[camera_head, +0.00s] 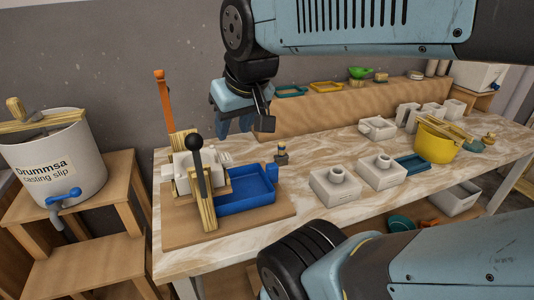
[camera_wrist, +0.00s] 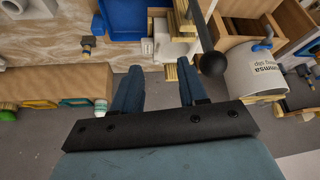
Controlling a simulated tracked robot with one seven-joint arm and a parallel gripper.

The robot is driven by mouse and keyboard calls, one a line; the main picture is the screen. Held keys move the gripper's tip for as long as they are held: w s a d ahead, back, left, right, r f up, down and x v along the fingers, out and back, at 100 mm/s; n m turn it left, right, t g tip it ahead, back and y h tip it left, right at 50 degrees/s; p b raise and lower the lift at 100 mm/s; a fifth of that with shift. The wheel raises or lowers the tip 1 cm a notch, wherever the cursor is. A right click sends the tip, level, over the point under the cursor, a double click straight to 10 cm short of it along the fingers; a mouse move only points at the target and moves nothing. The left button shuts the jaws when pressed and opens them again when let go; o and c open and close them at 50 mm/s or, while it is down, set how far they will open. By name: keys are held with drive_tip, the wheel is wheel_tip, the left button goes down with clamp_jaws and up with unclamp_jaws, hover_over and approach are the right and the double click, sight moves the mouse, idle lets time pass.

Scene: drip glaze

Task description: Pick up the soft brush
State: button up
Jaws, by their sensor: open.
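I cannot clearly make out the soft brush in either view. A small dark-and-yellow item (camera_head: 281,153) stands at the back right corner of the blue tray (camera_head: 245,205); it may be a brush, but it is too small to tell. A similar small item shows in the wrist view (camera_wrist: 88,43). My gripper (camera_head: 238,125) hangs above the back of the workbench, left of that item. In the wrist view my gripper (camera_wrist: 158,70) has its two blue fingers apart, with nothing between them.
A black-knobbed lever (camera_head: 196,145) and an orange upright (camera_head: 164,100) stand near my gripper. White plaster moulds (camera_head: 333,187) and a yellow bucket (camera_head: 436,143) stand to the right. A casting slip bucket (camera_head: 60,160) is at left.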

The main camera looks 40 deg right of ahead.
drive_tip(key=shift+o, duration=1.3)
drive_tip(key=shift+w, duration=0.2)
drive_tip(key=shift+o, duration=0.4)
drive_tip(key=w+d+f+n+g+h, duration=0.1)
drive_tip(key=w+d+f+n+h, duration=0.1)
drive_tip(key=w+d+n, duration=0.4)
drive_tip(key=shift+w+h, duration=0.4)
drive_tip(key=shift+w, duration=0.25)
drive_tip(key=n+g+h, duration=0.1)
drive_tip(key=n+g, duration=0.1)
drive_tip(key=n, duration=1.6)
approach(281, 143)
drive_tip(key=x, duration=0.7)
drive_tip(key=shift+d+f, duration=0.15)
drive_tip(key=shift+f, duration=0.3)
drive_tip(key=shift+x, duration=2.35)
